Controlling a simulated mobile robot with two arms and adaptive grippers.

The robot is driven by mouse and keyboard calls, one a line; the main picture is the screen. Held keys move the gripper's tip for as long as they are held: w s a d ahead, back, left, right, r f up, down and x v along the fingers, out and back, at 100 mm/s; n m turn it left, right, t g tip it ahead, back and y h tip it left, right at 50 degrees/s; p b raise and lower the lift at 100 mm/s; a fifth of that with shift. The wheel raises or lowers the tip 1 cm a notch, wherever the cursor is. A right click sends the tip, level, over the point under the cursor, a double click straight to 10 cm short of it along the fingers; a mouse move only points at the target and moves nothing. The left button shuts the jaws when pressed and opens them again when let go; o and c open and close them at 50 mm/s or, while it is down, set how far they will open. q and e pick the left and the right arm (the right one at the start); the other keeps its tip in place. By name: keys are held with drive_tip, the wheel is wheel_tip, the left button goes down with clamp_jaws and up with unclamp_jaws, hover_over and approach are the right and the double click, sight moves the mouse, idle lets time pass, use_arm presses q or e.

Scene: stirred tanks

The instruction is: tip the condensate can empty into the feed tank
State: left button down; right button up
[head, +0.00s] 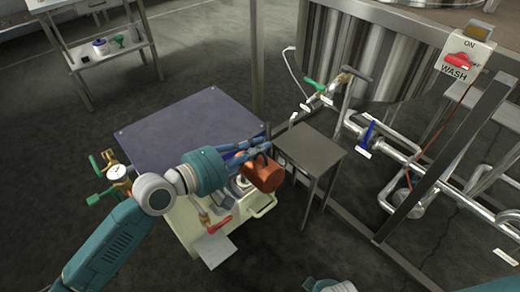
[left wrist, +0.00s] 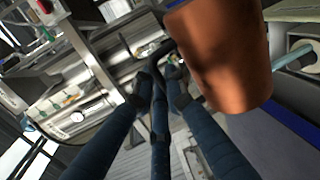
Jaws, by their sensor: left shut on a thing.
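The copper-coloured condensate can (head: 261,172) hangs at the end of my left arm in the head view, tilted, above the pale skid beside a small grey stand. My left gripper (head: 262,148) is shut on the can. In the left wrist view the can (left wrist: 222,55) fills the upper right, and the gripper fingers (left wrist: 158,78) reach to its side, where its handle is mostly hidden. Whether anything is in the can does not show. A large ribbed steel tank (head: 370,55) stands at the upper right; I cannot tell whether it is the feed tank. My right gripper is not in view.
A small grey stand (head: 310,146) is right of the can. A dark flat-topped unit (head: 180,135) lies behind my left arm. Floor is open at the lower middle.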

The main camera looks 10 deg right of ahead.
use_arm(q)
drive_tip(key=shift+w+a+r+n, duration=0.25)
drive_tip(key=shift+w+a+n, duration=0.1)
drive_tip(key=shift+w+n, duration=0.15)
drive_tip(key=shift+w+a+r+n, duration=0.2)
drive_tip(key=shift+w+a+n, duration=0.2)
drive_tip(key=shift+w, duration=0.1)
drive_tip(key=shift+w+a+r+n+g+h, duration=0.2)
drive_tip(key=shift+w+n+g+h, duration=0.1)
drive_tip(key=shift+w+n, duration=0.1)
drive_tip(key=shift+w+a+r, duration=0.15)
drive_tip(key=shift+w, duration=0.1)
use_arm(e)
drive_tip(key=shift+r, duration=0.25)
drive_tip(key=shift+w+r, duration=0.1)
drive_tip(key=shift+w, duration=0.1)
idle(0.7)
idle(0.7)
